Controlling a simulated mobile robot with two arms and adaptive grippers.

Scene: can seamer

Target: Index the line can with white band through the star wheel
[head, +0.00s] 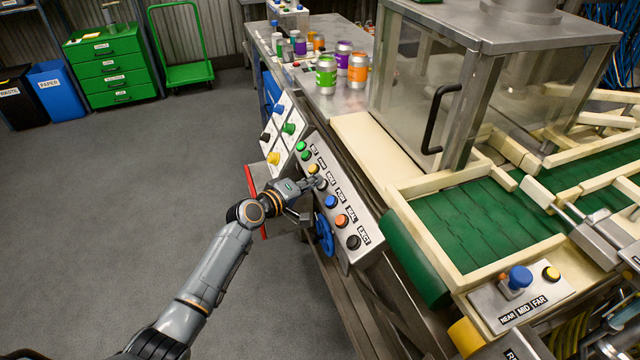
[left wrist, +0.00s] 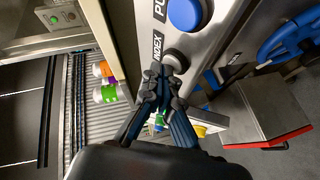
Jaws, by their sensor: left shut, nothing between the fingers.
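My left gripper (head: 314,184) is shut and empty at the sloped button panel (head: 366,258). Its fingertips also show in the left wrist view (left wrist: 163,78), right at a dark round button (left wrist: 176,60) labelled INDEX. The fingers cover part of that button; I cannot tell whether they press it. A blue button (head: 331,201) sits just below it on the panel in the head view. The clear-walled machine housing (head: 418,75) stands behind the panel. I cannot make out a star wheel or a white-banded can. My right gripper is not in view.
Orange (head: 342,221) and black (head: 353,242) buttons lie lower on the panel, yellow (head: 313,168) and green ones higher. A blue handwheel (head: 325,235) and a red-edged box (head: 285,217) are near my forearm. Coloured cans (head: 326,75) stand on the bench. A green conveyor (head: 490,225) lies right.

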